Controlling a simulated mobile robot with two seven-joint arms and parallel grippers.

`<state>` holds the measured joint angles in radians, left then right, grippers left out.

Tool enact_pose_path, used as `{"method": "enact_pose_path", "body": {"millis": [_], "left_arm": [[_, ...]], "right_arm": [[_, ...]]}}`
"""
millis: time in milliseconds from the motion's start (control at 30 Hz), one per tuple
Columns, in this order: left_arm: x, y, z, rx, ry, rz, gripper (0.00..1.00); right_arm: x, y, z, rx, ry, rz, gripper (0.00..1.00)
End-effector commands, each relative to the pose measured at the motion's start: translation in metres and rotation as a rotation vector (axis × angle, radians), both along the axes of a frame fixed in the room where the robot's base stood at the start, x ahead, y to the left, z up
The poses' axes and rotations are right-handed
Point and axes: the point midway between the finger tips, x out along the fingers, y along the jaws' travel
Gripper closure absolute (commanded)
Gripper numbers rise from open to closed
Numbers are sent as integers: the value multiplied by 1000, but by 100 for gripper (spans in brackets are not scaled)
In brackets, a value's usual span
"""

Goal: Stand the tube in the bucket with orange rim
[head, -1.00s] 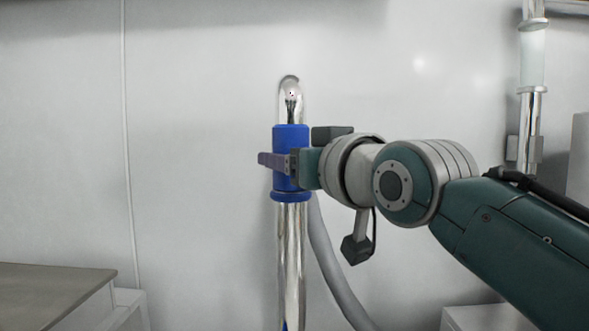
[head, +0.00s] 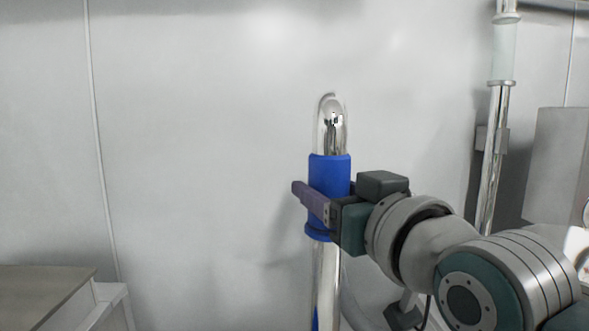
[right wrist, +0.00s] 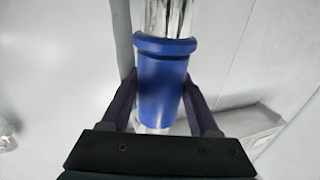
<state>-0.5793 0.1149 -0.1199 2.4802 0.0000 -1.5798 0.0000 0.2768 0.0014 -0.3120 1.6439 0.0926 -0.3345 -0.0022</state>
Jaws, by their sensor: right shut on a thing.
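The tube (head: 327,275) is shiny metal with a curved top and a blue sleeve (head: 329,175) around its upper part. It stands close to upright in the middle of the head view, and its lower end is out of the picture. My right gripper (head: 312,200) is shut on the blue sleeve, coming from the right. In the right wrist view the blue sleeve (right wrist: 163,85) sits between the two fingers. The bucket with orange rim is not in view. My left gripper is not in view.
A pale wall (head: 200,120) fills the background. A grey-topped cabinet (head: 40,290) stands at the lower left. A vertical metal pipe (head: 494,150) and a grey box (head: 558,165) are at the right. A grey hose hangs beside the tube, partly hidden by my arm.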

Motion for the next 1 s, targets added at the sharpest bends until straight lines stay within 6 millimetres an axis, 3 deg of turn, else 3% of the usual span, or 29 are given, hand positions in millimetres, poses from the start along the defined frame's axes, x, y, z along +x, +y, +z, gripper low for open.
{"method": "enact_pose_path", "body": {"millis": [600,933,1000], "left_arm": [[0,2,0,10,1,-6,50],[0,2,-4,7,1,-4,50],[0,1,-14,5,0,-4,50]], "right_arm": [[-48,-57,-21,1,-4,-133,100],[-64,-76,-28,1,-3,-178,100],[-63,-76,-38,0,-4,-176,100]]}}
